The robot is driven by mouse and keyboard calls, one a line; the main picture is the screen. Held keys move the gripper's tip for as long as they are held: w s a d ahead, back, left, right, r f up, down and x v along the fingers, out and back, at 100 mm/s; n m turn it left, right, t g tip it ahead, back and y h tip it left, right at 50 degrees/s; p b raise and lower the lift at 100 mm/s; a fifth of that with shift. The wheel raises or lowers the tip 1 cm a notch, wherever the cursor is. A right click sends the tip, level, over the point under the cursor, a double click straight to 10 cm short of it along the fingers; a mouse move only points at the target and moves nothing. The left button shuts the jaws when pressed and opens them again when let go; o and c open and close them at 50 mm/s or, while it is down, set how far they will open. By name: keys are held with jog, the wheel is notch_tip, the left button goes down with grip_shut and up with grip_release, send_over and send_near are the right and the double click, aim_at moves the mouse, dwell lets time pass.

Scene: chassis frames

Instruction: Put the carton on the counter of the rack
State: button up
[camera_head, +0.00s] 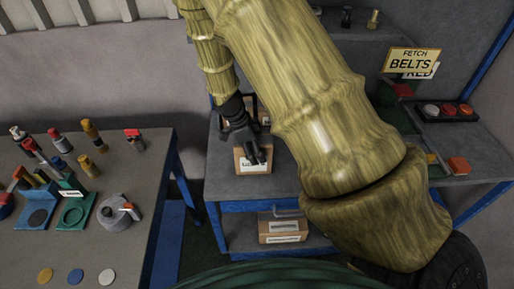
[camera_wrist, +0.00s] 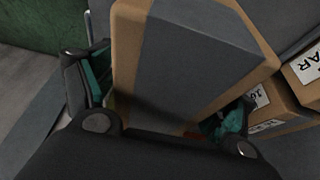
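A brown carton (camera_head: 252,164) with a white label stands on the grey counter of the rack (camera_head: 222,178), near its left front edge. My gripper (camera_head: 250,143) is right above and over it in the head view, and hides part of its top. In the wrist view a carton (camera_wrist: 195,55), brown with a broad grey band, fills the space between my spread fingers (camera_wrist: 163,100). The teal pad on the left sits a little apart from its side. The right pad is close to it, and I cannot tell whether it touches. The gripper looks open.
Labelled cartons (camera_wrist: 301,75) stand close on the right in the wrist view. Another carton (camera_head: 283,228) lies on the rack's lower shelf. A table (camera_head: 150,165) with bottles and fixtures is at the left. A button tray (camera_head: 444,112) and a BELTS sign (camera_head: 411,61) are at the right.

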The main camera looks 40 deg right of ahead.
jog(key=shift+w+r, duration=0.1)
jog(key=shift+r, duration=0.1)
jog(key=b+v, duration=0.4)
jog(key=v, duration=0.7)
jog(key=shift+a+r, duration=0.15)
jog(key=shift+r, duration=0.2)
